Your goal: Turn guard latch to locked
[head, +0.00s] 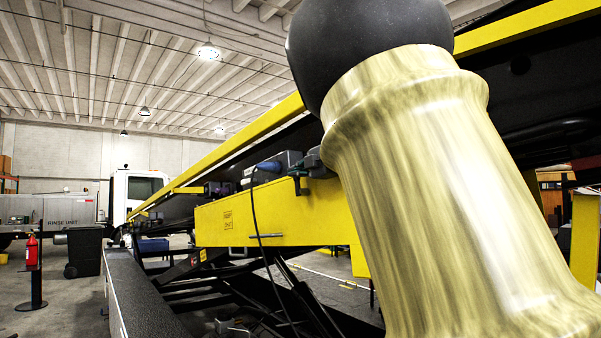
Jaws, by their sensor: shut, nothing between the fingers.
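I cannot pick out the guard latch with certainty. A dark box with a blue part (268,167) sits on top of the yellow side panel (290,215) of the belt loader, and a black cable hangs from it. A small dark fitting (299,184) hangs over the panel's top edge near it. These are too small to tell whether either is the latch or how it is turned. A large brass-coloured sleeve with a black ball end fills the right of the view and hides what lies behind it. My gripper is not seen.
The sloping yellow rail (230,142) of the loader runs across the view. A dark chassis beam (140,290) lies below. A fire extinguisher (32,250) on a stand and a dark bin (84,251) are at left, with open floor around them. A white truck cab (138,188) is behind.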

